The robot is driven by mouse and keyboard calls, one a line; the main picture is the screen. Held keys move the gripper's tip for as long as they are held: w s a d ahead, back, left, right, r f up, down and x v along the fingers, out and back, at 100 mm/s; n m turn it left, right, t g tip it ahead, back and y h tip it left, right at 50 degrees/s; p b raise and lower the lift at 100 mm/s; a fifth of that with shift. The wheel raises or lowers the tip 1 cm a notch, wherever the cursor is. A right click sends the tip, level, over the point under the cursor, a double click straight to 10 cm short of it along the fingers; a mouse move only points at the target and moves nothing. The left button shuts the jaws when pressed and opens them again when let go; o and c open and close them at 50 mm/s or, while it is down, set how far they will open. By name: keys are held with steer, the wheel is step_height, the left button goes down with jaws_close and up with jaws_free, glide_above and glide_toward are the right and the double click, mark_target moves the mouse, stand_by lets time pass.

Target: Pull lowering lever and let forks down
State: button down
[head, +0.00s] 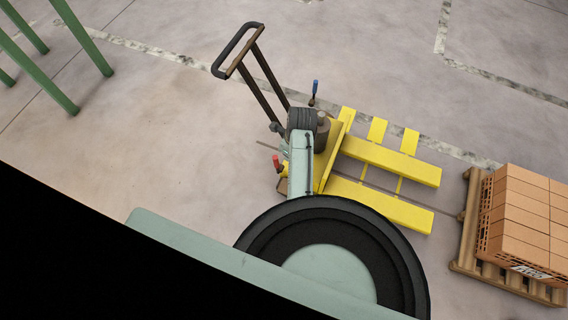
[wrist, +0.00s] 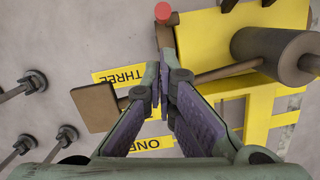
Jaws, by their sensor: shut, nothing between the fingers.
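A yellow pallet truck (head: 331,150) stands in the middle of the head view, with two yellow forks (head: 390,160) pointing right. Their height above the floor is hard to judge. A red-tipped lever (head: 276,163) is on its near left side, and a blue-tipped lever (head: 315,88) stands upright on its far side. In the wrist view the red-tipped lever (wrist: 172,20) rises just beyond my gripper (wrist: 160,80). My gripper is shut and empty, its fingertips close to the lever's shaft; contact cannot be told. In the head view my arm largely hides my gripper.
The truck's dark loop handle (head: 238,50) leans up and left. A brown pedal plate (wrist: 95,107) and yellow labels reading THREE (wrist: 118,75) and ONE (wrist: 150,145) lie near my fingers. A wooden pallet (head: 467,240) of bricks (head: 520,215) is at right.

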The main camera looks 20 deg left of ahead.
step_height(320, 180, down, 10)
steer(key=a, duration=0.1)
steer(key=shift+w+a, duration=0.25)
steer(key=shift+a, duration=0.05)
steer(key=shift+r, duration=0.1)
stand_by(0.4)
steer(key=shift+a+r+h, duration=0.1)
steer(key=shift+a+h, duration=0.3)
